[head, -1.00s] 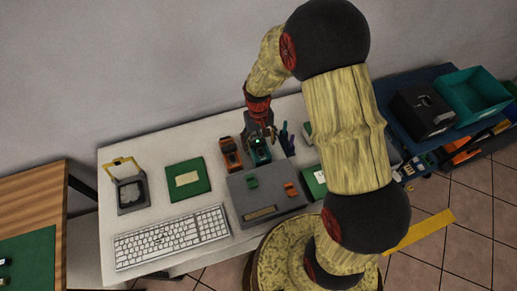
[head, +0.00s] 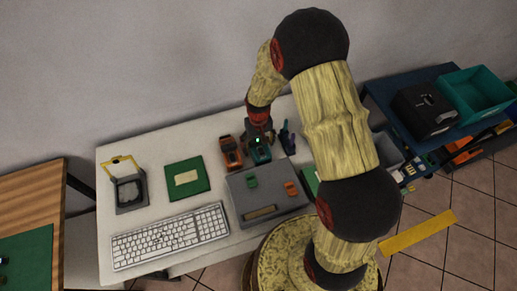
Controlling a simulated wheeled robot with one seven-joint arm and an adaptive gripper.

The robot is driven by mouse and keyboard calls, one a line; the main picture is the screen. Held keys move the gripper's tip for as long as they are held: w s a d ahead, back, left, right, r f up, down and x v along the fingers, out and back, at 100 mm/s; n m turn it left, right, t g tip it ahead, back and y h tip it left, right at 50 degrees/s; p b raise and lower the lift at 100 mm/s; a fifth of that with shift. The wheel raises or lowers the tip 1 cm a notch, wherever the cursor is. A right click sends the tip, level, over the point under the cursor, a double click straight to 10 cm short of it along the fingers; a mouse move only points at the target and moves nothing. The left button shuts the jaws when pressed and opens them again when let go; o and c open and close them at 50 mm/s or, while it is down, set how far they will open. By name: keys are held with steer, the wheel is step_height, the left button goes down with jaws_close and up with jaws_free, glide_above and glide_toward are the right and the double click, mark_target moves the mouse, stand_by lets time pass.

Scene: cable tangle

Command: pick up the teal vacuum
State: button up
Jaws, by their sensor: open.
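The teal vacuum (head: 260,154) lies on the white table, behind the grey case and just right of an orange tool. My gripper (head: 259,143) is right over the teal vacuum, pointing down, and covers its far part. The jaws are open. They are small and dark in this view, and I cannot tell whether the fingers stand on both sides of the vacuum or touch it.
The orange tool (head: 231,153) stands close on the left and dark blue pens (head: 286,138) on the right. The grey case (head: 245,208) with small green and orange items lies in front. A keyboard (head: 170,236), green book (head: 186,178) and yellow-handled box (head: 128,190) are at left.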

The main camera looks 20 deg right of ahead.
steer(key=shift+c, duration=0.6)
steer(key=c, duration=1.4)
